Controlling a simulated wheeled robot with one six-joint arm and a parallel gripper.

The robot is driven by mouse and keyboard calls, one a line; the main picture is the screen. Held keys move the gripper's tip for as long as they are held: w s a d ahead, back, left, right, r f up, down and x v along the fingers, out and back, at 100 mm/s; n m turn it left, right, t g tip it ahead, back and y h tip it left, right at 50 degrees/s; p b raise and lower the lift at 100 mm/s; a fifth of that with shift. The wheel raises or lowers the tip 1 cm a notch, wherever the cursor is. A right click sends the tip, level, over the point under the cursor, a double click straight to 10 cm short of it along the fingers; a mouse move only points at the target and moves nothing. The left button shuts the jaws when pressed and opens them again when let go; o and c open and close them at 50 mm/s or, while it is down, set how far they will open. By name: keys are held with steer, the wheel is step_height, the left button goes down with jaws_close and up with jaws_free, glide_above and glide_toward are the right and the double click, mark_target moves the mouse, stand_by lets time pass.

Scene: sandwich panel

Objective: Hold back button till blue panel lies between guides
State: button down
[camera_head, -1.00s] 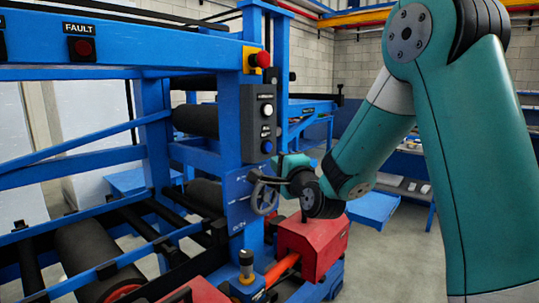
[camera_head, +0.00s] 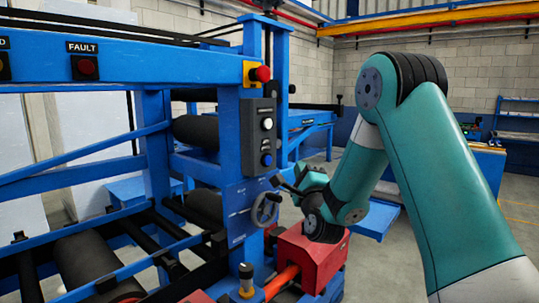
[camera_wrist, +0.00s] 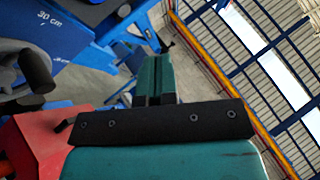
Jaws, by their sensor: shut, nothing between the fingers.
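A grey control box (camera_head: 259,137) on the blue post carries a white button (camera_head: 267,124) above a blue button (camera_head: 267,160). Their small labels are hard to read. My gripper (camera_head: 279,183) is shut and empty, below and slightly right of the blue button, near the grey handwheel (camera_head: 265,209); I see no contact with the button. In the wrist view my gripper (camera_wrist: 155,78) points away from the camera, its fingers together. I cannot make out a separate blue panel or tell the guides from the other bars.
A red box (camera_head: 311,258) stands below my wrist. A red stop button (camera_head: 261,74) and a FAULT lamp (camera_head: 85,67) sit on the blue frame. Black rollers (camera_head: 85,262) lie at lower left. Open floor shows at right.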

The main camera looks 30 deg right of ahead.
mark_target(268, 160)
steer(key=shift+w+a+p, duration=0.4)
steer(key=shift+w+p, duration=0.7)
steer(key=shift+p, duration=0.1)
steer(key=shift+w+a+p, duration=0.45)
steer(key=shift+w+p, duration=0.6)
steer(key=shift+p, duration=0.1)
steer(key=shift+w+a+p, duration=0.4)
steer(key=shift+w+p, duration=0.7)
steer(key=shift+p, duration=0.1)
steer(key=shift+w, duration=0.15)
steer(key=shift+w+a, duration=0.1)
steer(key=shift+w, duration=0.15)
